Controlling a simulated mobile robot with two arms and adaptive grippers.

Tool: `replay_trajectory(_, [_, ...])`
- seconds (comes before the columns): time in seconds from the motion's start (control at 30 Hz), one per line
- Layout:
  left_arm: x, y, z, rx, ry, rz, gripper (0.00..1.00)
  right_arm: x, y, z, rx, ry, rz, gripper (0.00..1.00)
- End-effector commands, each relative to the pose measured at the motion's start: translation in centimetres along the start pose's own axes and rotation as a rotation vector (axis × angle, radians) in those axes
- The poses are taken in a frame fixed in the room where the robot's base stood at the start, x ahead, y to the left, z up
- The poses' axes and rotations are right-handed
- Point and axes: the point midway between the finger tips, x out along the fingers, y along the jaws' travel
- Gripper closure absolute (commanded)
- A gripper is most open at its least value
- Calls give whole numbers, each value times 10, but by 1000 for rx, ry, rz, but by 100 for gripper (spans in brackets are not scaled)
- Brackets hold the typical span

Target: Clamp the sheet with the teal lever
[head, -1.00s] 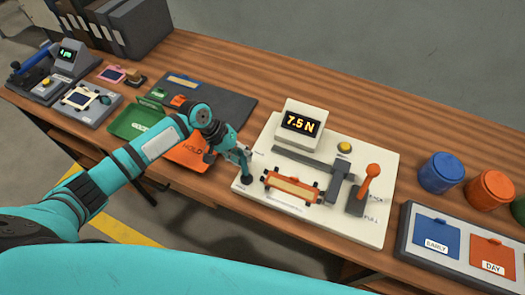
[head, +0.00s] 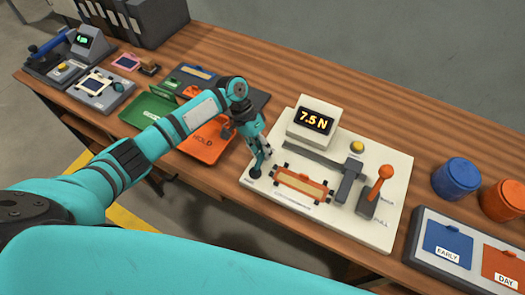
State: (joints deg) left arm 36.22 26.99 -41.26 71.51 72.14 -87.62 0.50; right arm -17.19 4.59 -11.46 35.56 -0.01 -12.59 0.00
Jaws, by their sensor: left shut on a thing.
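My left gripper (head: 257,164) is at the left end of the cream test panel (head: 390,232). It points down and is shut on what appears to be the teal lever, which my fingers mostly hide. I cannot make out the lever's exact angle. Just right of the gripper, a pale sheet (head: 303,185) lies in an orange frame with dark corner pieces on the panel. The panel's display (head: 315,120) reads 7.5 N. My right gripper is not in view.
An orange-knobbed lever (head: 375,190), a grey arm and bracket (head: 348,184) and a yellow button (head: 357,147) stand on the panel. Green (head: 150,112) and orange (head: 198,148) trays lie left. Blue (head: 456,179) and orange (head: 505,200) pots stand right.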

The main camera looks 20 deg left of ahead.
Motion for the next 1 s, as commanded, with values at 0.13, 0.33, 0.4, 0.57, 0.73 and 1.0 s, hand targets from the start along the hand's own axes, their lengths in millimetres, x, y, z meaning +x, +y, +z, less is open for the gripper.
replay_trajectory(0.13, [-8, 2, -5, 12, 12, -2, 100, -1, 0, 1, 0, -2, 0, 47])
replay_trajectory(0.33, [-8, 2, -6, 12, 13, -2, 100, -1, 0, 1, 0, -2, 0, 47])
replay_trajectory(0.4, [-8, 2, -6, 12, 13, -2, 87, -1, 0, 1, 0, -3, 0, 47])
replay_trajectory(0.57, [-7, 2, -5, 10, 11, -1, 66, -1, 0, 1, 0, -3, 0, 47])
replay_trajectory(0.73, [-4, 1, -3, 8, 6, -1, 51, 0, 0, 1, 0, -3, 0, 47])
replay_trajectory(1.0, [-6, 1, -2, 7, 4, -2, 51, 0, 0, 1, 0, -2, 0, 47])
